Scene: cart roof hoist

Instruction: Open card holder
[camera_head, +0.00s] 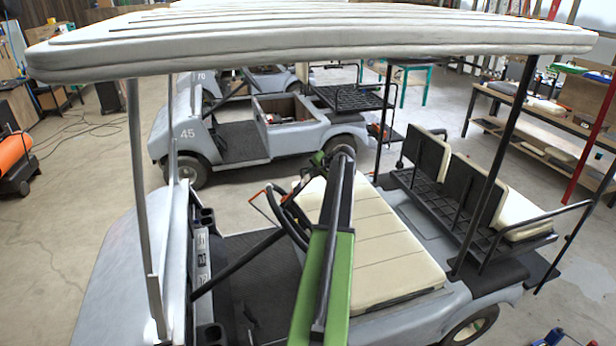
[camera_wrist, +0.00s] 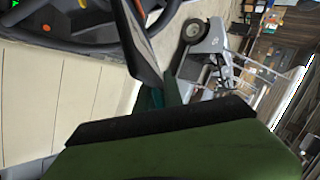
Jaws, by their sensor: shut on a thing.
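My green arm reaches up from the bottom of the head view into the near cart, over its cream seat (camera_head: 385,262). My gripper (camera_head: 338,153) is at its far end, dark and small beside the seat's far end. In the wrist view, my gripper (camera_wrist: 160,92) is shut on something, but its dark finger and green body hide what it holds. The black steering wheel (camera_head: 285,215) stands left of my arm in the head view, and part of it shows at the top left of the wrist view (camera_wrist: 75,35). I cannot make out the card holder for certain.
The cart's pale roof (camera_head: 310,42) spans overhead on dark and grey posts (camera_head: 145,190). A rear seat and black rack (camera_head: 460,200) stand at right. Another grey cart (camera_head: 230,135) is parked behind. A workbench (camera_head: 545,115) is at right.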

